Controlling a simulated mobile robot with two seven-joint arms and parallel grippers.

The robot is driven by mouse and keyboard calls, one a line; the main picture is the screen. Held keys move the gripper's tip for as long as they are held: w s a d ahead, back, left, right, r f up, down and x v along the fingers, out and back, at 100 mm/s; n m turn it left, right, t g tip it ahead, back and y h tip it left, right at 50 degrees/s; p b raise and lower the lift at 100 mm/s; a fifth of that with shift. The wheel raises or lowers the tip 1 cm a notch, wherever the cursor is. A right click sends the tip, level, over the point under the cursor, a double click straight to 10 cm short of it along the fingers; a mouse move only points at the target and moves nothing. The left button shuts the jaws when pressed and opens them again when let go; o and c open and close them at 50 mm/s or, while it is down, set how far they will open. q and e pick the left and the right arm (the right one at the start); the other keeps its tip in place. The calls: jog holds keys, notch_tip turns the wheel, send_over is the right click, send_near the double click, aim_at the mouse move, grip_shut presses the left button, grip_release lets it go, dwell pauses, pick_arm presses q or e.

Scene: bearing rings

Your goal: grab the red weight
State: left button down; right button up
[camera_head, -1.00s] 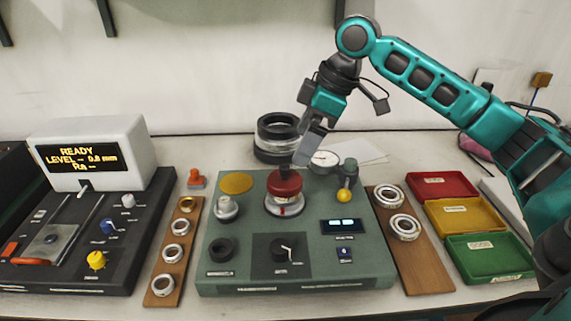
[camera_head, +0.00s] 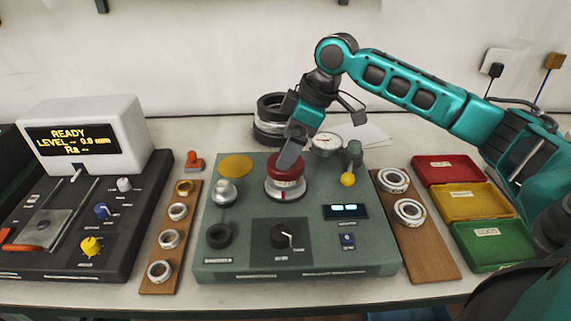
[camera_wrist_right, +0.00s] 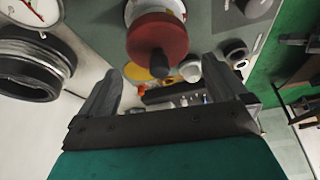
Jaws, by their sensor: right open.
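The red weight (camera_head: 286,172) sits on a silver round base on the green tester panel (camera_head: 225,262). It has a dark knob on top, which shows in the right wrist view together with the red weight (camera_wrist_right: 157,36). My right gripper (camera_head: 287,156) is just above and behind the weight, and in the head view its fingers hide the knob. In the right wrist view the right gripper (camera_wrist_right: 155,90) is open, with the weight's knob ahead between the line of its two fingers. I cannot tell whether a finger touches it. My left gripper is not in view.
A dial gauge (camera_head: 327,144) and stacked black rings (camera_head: 270,120) stand behind the panel. A post with a yellow ball (camera_head: 347,180) is right of the weight; a silver knob (camera_head: 225,191) is left. Wooden boards with rings (camera_head: 420,240) flank the panel. Coloured trays (camera_head: 472,204) lie right.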

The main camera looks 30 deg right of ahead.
jog(key=x, duration=0.4)
jog(key=shift+f+b, duration=0.15)
jog(key=shift+b, duration=0.15)
jog(key=shift+w, duration=0.1)
jog(key=c, duration=1.4)
